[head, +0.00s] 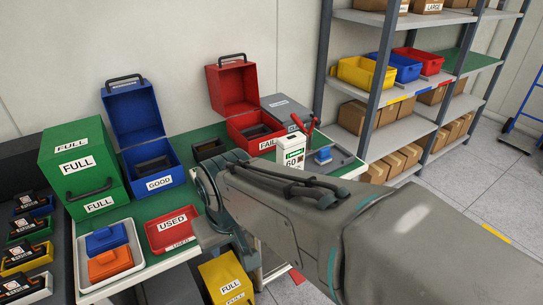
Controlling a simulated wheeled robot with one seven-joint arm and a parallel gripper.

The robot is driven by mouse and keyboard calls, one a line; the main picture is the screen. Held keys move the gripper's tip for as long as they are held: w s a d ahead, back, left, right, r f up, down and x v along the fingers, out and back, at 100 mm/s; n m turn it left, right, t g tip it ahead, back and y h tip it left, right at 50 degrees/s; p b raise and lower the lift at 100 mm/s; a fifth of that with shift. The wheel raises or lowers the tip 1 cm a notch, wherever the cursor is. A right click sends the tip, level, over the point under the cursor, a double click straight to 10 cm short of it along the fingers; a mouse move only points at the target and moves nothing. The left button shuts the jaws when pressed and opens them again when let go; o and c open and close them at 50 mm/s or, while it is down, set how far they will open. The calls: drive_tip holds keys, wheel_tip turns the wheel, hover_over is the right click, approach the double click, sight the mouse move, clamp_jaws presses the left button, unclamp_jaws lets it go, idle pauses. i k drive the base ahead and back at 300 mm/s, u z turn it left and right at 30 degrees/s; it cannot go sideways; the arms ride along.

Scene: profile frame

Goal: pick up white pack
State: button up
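A white pack (290,154) with a green label and the number 60 stands upright at the right part of the green-topped bench (136,209). Red handles or clamps show just above and behind it. It is in front of the red FAIL case and beside a grey unit with a blue block. My arm reaches across from the lower right, in front of the bench, and its bulk hides part of the bench top. My gripper's fingers do not show, so I cannot see what they hold. The far end of my arm is left of the white pack.
An open red case (233,90), an open blue GOOD case (133,112) and a green FULL box (68,158) line the back. A red USED tray (174,231) and a yellow FULL bin (226,277) are near my arm. Shelves (424,114) stand at right.

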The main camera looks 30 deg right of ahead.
sight(290, 148)
drive_tip(key=z, duration=1.15)
drive_tip(key=i, duration=0.45)
drive_tip(key=u, duration=0.3)
drive_tip(key=k, duration=0.45)
drive_tip(key=u, duration=0.55)
drive_tip(key=k, duration=0.8)
drive_tip(key=z, duration=0.35)
drive_tip(key=i, duration=0.55)
drive_tip(key=z, duration=0.7)
drive_tip(key=i, duration=0.65)
drive_tip(key=u, duration=0.25)
